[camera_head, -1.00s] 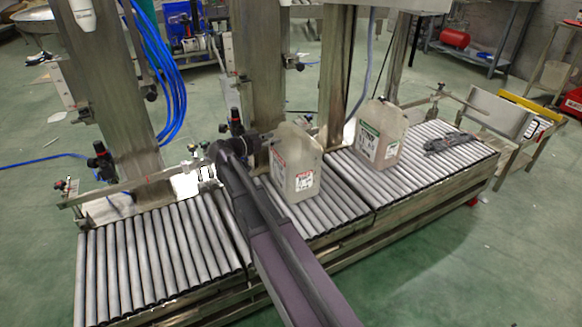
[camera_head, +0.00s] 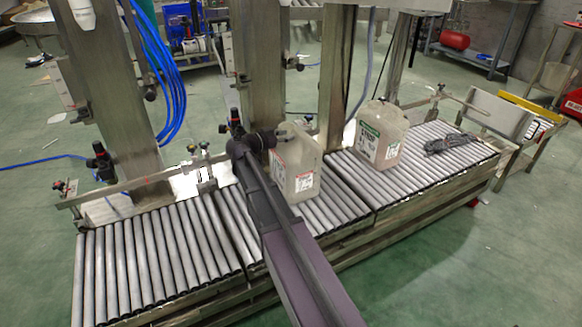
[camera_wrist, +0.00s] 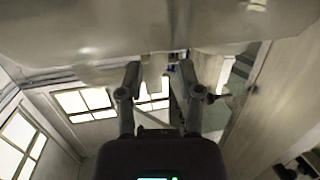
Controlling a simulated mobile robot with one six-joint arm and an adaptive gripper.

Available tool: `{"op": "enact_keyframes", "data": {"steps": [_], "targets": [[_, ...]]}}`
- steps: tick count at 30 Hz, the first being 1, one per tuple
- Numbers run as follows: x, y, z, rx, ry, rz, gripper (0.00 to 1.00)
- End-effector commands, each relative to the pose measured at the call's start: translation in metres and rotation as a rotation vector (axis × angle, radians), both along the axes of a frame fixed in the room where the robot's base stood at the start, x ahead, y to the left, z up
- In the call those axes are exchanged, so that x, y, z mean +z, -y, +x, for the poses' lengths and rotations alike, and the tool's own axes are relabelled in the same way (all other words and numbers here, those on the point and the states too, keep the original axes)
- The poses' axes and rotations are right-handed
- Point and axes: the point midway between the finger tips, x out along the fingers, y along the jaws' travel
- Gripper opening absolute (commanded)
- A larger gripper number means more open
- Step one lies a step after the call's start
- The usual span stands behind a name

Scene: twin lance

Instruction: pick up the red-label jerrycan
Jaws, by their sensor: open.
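The red-label jerrycan (camera_head: 297,170) is a pale translucent can standing upright on the roller conveyor, with a white and red label on its front face. My gripper (camera_wrist: 158,78) is open, its two fingers apart in the wrist view. In the head view my gripper (camera_head: 268,138) is at the can's upper left side, and my arm hides part of that side. A large pale surface, apparently the jerrycan (camera_wrist: 110,30), fills the top of the wrist view close to the fingers. I cannot tell whether they touch it.
A green-label jerrycan (camera_head: 381,135) stands to the right on the same roller conveyor (camera_head: 160,262). A dark object (camera_head: 450,143) lies on the rollers at the far right. Steel posts (camera_head: 258,70) and a side rail stand behind the cans. The rollers at left are clear.

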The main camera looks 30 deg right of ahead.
Motion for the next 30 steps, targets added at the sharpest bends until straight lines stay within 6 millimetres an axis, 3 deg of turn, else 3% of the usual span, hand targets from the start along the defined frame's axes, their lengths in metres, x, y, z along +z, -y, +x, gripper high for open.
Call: {"op": "enact_keyframes", "data": {"steps": [12,30], "targets": [[-0.008,0.04,0.008,0.0,0.0,0.0,0.46],[-0.007,0.04,0.008,0.001,0.0,0.0,0.43]]}}
